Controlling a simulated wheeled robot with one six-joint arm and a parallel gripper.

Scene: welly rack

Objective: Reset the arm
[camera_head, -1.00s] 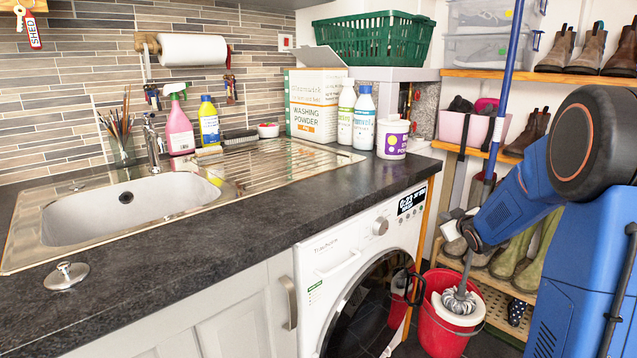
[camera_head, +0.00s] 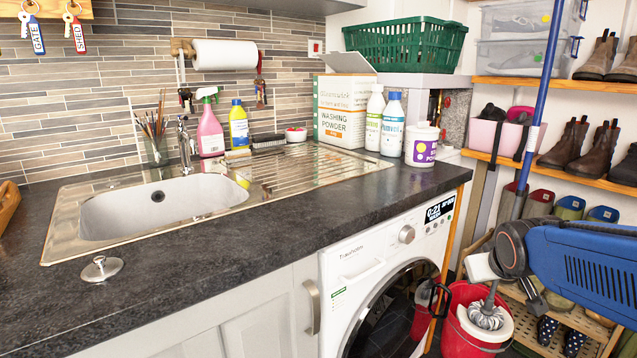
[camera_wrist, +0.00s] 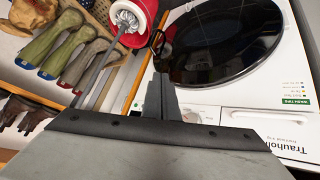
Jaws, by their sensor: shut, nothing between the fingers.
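My gripper (camera_wrist: 164,95) is shut and empty in the wrist view, its dark fingers together in front of the white washing machine. In the head view my blue arm (camera_head: 590,270) reaches in from the right edge. Its dark wrist joint (camera_head: 515,245) is in front of the shelving, above and beside the red bucket (camera_head: 465,342). My fingers are hard to make out there. A mop head (camera_head: 486,316) stands at the bucket; its handle passes behind my wrist. The bucket also shows at the top of the wrist view (camera_wrist: 148,12).
The washing machine (camera_head: 365,270) stands under the dark worktop (camera_head: 215,240), left of my arm. A blue pole (camera_head: 540,105) rises beside my wrist. Bottles and a washing powder box (camera_head: 341,110) stand on the worktop.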

